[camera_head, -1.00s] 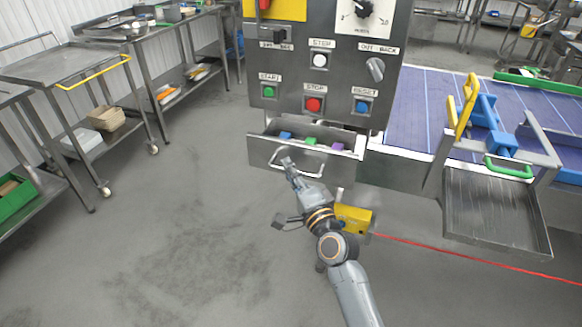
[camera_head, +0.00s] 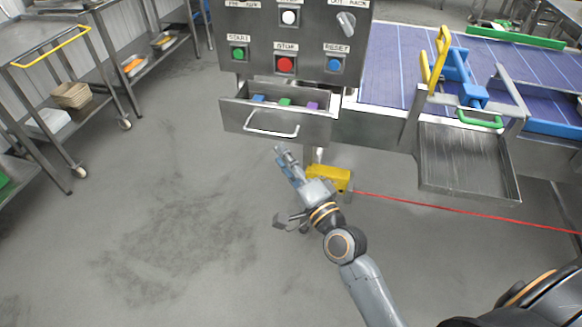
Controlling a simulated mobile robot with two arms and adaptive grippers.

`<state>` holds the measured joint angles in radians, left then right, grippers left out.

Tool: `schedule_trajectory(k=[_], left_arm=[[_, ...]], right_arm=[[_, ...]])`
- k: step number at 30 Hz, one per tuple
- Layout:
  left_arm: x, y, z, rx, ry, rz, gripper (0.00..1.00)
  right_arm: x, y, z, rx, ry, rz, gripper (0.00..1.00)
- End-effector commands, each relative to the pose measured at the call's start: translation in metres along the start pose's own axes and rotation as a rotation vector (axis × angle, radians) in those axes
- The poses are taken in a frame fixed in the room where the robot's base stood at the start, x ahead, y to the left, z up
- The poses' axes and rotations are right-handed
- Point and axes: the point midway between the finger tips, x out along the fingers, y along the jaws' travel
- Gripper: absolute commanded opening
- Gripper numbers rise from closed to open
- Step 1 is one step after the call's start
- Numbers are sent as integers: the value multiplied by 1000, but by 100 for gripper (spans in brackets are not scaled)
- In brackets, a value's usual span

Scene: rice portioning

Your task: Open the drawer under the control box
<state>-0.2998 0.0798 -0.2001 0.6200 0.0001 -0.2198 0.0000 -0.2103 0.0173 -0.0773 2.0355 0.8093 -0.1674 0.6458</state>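The control box (camera_head: 260,60) stands at the top centre with green, red and blue buttons. The drawer (camera_head: 235,118) under it is pulled out, and small blue, green and purple items show inside. Its metal bar handle (camera_head: 272,134) is on the front face. My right gripper (camera_head: 284,156) is just below the handle, apart from it and with nothing visible in it. Its fingers appear close together and side-on, so their opening is unclear. My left gripper is not in view.
A yellow block (camera_head: 330,177) sits low behind my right wrist, with a red line (camera_head: 440,206) running right from it. A conveyor (camera_head: 385,70) and a metal tray (camera_head: 465,165) are at right. A wheeled cart (camera_head: 70,98) is at left. The grey floor at left is clear.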

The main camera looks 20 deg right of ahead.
Motion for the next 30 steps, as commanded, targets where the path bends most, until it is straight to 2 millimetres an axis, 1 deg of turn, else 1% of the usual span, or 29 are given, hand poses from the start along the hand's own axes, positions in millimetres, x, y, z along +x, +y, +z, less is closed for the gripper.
schedule_trajectory(k=[1, 3, 7, 22, 24, 26, 27, 29, 30], left_arm=[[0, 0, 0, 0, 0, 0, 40], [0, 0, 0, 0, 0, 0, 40], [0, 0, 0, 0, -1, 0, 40], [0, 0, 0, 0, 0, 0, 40], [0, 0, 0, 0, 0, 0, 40], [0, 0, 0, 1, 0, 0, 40], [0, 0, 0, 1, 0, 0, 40], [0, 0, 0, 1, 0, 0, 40], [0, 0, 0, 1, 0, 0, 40]], right_arm=[[-9, 1, 1, -1, -3, 3, 34], [-18, 0, 0, -1, -2, 1, 34], [-27, 0, 0, 0, -2, 0, 34], [-29, 0, 0, 1, 0, -1, 34], [-29, 3, 1, -3, -1, 5, 34], [-29, 13, 2, -18, -5, 25, 34], [-29, 25, 4, -35, -9, 49, 34], [-31, 52, 9, -77, -21, 102, 34], [-33, 75, 13, -112, -34, 148, 34]])
